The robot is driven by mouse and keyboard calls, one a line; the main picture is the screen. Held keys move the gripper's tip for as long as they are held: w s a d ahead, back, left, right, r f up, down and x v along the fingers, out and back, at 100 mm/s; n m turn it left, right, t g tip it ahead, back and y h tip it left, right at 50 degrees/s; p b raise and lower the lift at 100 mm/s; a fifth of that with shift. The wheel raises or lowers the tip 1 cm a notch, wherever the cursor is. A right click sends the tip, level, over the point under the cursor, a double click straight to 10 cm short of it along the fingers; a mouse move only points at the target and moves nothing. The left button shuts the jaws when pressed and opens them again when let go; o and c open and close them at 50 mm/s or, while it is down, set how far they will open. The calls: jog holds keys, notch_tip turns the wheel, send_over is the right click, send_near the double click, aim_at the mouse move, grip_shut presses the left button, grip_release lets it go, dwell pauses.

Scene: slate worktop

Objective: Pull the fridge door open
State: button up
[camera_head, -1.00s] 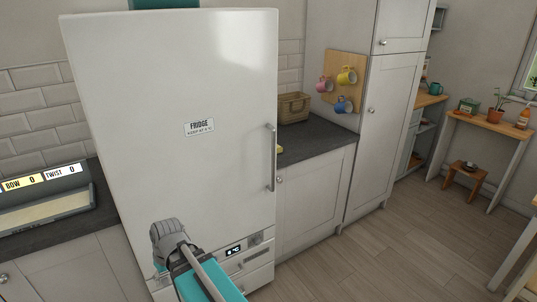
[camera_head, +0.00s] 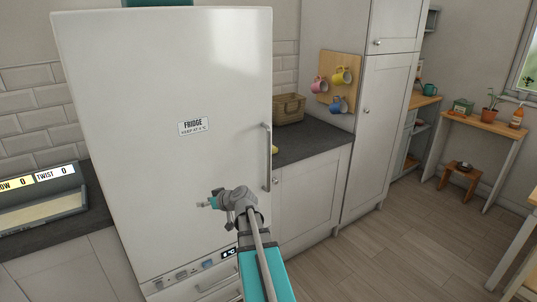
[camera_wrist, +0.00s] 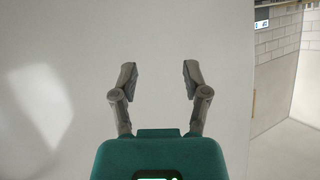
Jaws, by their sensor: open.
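The white fridge (camera_head: 150,90) stands tall at the left of the head view, its door shut, with a "FRIDGE" label on the front. Its grey vertical bar handle (camera_head: 267,156) is on the door's right edge. My gripper (camera_head: 207,203) is in front of the door, lower and to the left of the handle. In the wrist view my gripper (camera_wrist: 157,75) has its two fingers apart with nothing between them. The white door surface (camera_wrist: 80,60) fills most of that view, and the handle does not show there. I cannot tell the gap between fingers and door.
A dark worktop (camera_head: 310,145) with a wicker basket (camera_head: 289,108) is right of the fridge. A board with mugs (camera_head: 340,76) hangs above. A tray with score labels (camera_head: 40,195) sits on the left counter. The wooden floor (camera_head: 400,250) at right is clear.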

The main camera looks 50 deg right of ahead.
jog(key=s+d+r+m+t+h, duration=0.1)
jog(key=d+r+t+h, duration=0.1)
jog(key=d, duration=0.5)
jog(key=s+d+r+m+t+h, duration=0.1)
jog(key=s+d+h, duration=0.1)
jog(key=d, duration=0.5)
jog(key=m+h+b, duration=0.2)
jog(key=m+h, duration=0.1)
jog(key=h, duration=0.3)
send_near(269, 152)
jog(key=s, duration=0.2)
jog(key=a, duration=0.1)
jog(key=shift+s+f+t, duration=0.3)
jog(key=shift+s+f, duration=0.05)
jog(key=shift+s, duration=0.05)
jog(key=shift+w, duration=0.1)
jog(key=x, duration=1.3)
jog(key=shift+w+d, duration=0.2)
jog(key=shift+w, duration=0.05)
grip_shut()
